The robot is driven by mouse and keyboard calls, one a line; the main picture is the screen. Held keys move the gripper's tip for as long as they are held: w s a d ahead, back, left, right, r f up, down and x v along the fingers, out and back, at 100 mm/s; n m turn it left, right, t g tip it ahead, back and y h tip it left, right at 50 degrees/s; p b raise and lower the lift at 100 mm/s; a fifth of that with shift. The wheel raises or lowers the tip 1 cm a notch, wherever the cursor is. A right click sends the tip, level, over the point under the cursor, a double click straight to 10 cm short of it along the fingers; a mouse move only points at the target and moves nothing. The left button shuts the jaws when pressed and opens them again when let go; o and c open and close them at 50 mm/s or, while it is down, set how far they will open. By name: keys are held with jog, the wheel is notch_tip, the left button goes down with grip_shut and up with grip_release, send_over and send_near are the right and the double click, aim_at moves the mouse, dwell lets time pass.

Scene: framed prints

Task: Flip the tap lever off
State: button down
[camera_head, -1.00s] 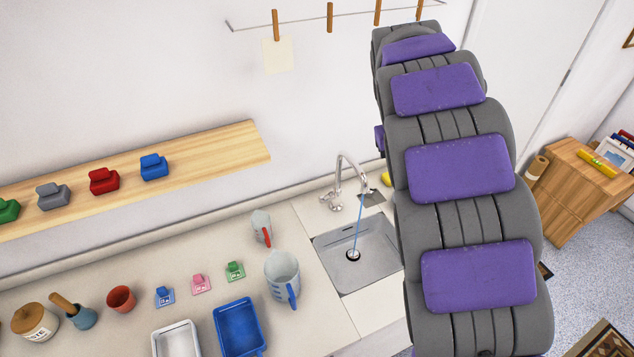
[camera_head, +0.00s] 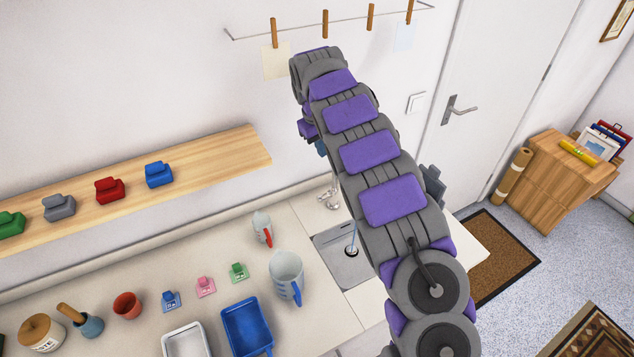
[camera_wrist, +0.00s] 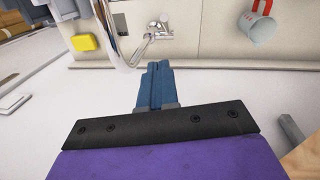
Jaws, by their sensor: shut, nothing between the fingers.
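The chrome tap (camera_head: 333,197) stands behind the sink (camera_head: 336,243). A thin stream of water (camera_head: 353,238) runs from it into the basin. My arm hides most of the spout in the head view. In the wrist view the tap's base (camera_wrist: 161,27) shows at the top, with the curved spout to its left; the lever is too small to tell apart. My gripper (camera_wrist: 155,72) has its blue fingers shut and empty, pointing toward the tap with a gap between them. In the head view, only a small bluish part of it shows beside my arm, above the tap.
A clear measuring jug (camera_head: 285,276), a small red-handled jug (camera_head: 262,228) and a blue tray (camera_head: 246,326) stand left of the sink. A wooden shelf (camera_head: 220,155) with coloured blocks is on the wall. A yellow sponge (camera_wrist: 84,42) lies near the tap.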

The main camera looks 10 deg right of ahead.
jog(key=shift+w+a+f, duration=0.2)
jog(key=shift+a, duration=0.25)
jog(key=shift+w+a+f, duration=0.15)
jog(key=shift+w+a, duration=0.05)
jog(key=shift+a, duration=0.2)
jog(key=shift+d, duration=0.15)
jog(key=shift+f, duration=0.1)
jog(key=b, duration=0.2)
send_over(325, 195)
jog(key=shift+s+f, duration=0.1)
jog(key=shift+f, duration=6.15)
jog(key=shift+s, duration=0.1)
